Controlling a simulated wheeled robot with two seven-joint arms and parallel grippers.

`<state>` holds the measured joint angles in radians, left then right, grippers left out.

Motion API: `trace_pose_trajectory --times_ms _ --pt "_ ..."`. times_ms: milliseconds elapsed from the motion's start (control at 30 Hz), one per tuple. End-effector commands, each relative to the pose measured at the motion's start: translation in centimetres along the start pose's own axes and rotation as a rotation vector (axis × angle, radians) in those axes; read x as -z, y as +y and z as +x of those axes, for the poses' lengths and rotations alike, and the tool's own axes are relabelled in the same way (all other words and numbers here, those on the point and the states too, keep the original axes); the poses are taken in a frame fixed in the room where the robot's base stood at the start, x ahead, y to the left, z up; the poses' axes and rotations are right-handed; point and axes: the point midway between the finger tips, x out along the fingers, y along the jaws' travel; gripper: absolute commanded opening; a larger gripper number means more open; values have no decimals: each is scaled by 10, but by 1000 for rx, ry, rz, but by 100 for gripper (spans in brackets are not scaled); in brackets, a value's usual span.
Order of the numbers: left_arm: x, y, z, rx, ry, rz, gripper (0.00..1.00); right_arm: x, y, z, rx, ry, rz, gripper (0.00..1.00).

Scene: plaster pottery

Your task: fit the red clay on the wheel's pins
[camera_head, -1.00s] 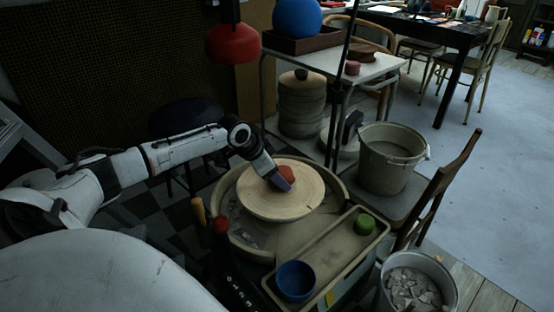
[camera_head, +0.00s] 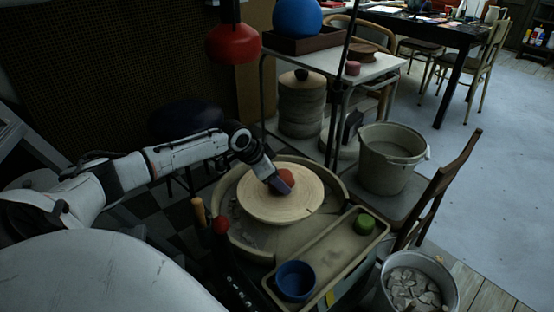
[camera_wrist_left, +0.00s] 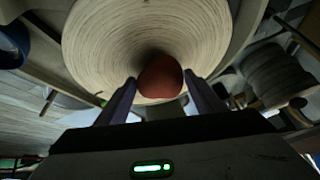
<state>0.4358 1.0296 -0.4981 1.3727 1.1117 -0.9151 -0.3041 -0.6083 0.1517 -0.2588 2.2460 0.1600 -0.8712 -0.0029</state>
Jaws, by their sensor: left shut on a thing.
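The wheel (camera_head: 261,205) is a pale round disc with ring marks, set in a basin on the potter's stand. The red clay (camera_head: 287,178) is a small rounded lump over the far half of the disc. My left gripper (camera_head: 281,186) reaches in from the left and is shut on the clay. In the left wrist view the clay (camera_wrist_left: 161,77) sits between the two fingers, with the wheel (camera_wrist_left: 100,45) behind it. I cannot tell whether the clay touches the disc. No pins are visible. My right gripper is not in view.
A tray (camera_head: 334,261) on the stand holds a blue bowl (camera_head: 295,281) and a green lump (camera_head: 365,224). A grey bucket (camera_head: 391,160) stands to the right on a chair seat. A bucket of scraps (camera_head: 417,285) is at the front right. A red lamp (camera_head: 233,44) hangs above.

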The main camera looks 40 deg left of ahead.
Motion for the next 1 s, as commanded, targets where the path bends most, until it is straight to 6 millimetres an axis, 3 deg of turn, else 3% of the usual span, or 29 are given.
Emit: trace_pose_trajectory --times_ms 267,300,400,733,867,1000 --pt "4 -2 -2 4 10 0 5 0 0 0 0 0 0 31" --pt "4 -2 -2 4 10 0 68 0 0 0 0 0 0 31" --pt "3 -2 -1 3 8 0 83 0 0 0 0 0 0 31" --pt "-3 1 -1 -1 -5 0 83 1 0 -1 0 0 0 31" --pt "-1 -1 -18 1 -3 3 83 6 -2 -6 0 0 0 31" --pt "0 -2 -47 3 -3 4 83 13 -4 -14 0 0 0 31"
